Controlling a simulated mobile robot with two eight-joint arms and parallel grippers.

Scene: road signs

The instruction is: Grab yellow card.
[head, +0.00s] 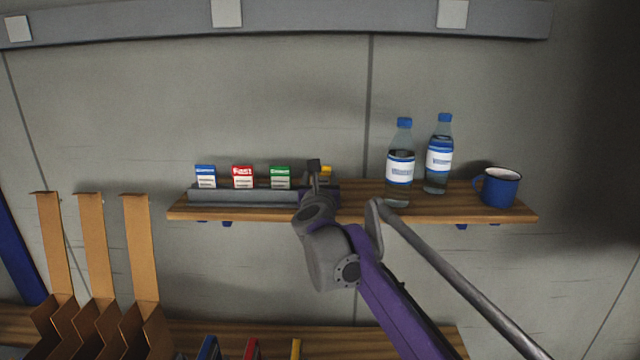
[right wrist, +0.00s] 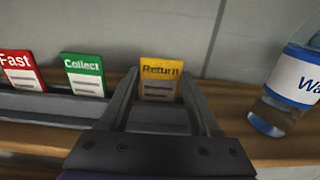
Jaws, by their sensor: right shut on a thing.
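The yellow card (right wrist: 160,76), labelled "Return", stands upright at the right end of the grey card holder (right wrist: 50,104) in the right wrist view. My right gripper (right wrist: 158,90) has its two fingers on either side of the card and is shut on it. My left gripper is not in view.
Blue (head: 205,177), red (head: 243,177) and green (head: 280,178) cards stand left in the holder. Two water bottles (head: 400,160) (head: 439,155) and a blue mug (head: 499,188) stand right on the wooden shelf (head: 355,213). Orange-brown brackets (head: 138,245) stand at the lower left.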

